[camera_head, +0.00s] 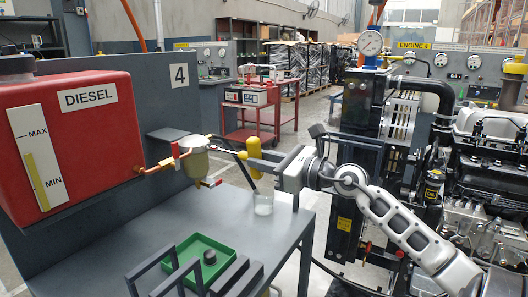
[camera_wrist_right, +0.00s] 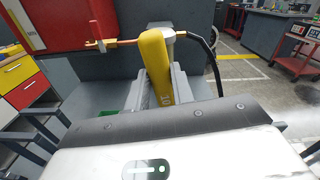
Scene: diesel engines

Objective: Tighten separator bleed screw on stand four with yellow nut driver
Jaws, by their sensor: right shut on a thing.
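A yellow nut driver (camera_head: 254,147) stands near upright in my right gripper (camera_head: 262,165), which is shut on its handle. The handle also fills the middle of the right wrist view (camera_wrist_right: 155,68), between my fingers (camera_wrist_right: 155,92). The separator (camera_head: 195,160), a beige bowl with red levers, hangs on the copper pipe beside the stand marked 4 (camera_head: 180,75). The driver is to its right and apart from it in the head view. The bleed screw is too small to make out. The driver's lower end is hard to see. My left gripper is not in view.
A red diesel tank (camera_head: 75,145) stands at the left. A clear jar (camera_head: 263,204) is on the grey bench (camera_head: 225,218) below the driver. A green tray (camera_head: 195,252) and dark frames are at the bench front. A black hose leaves the separator. An engine (camera_head: 490,190) stands right.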

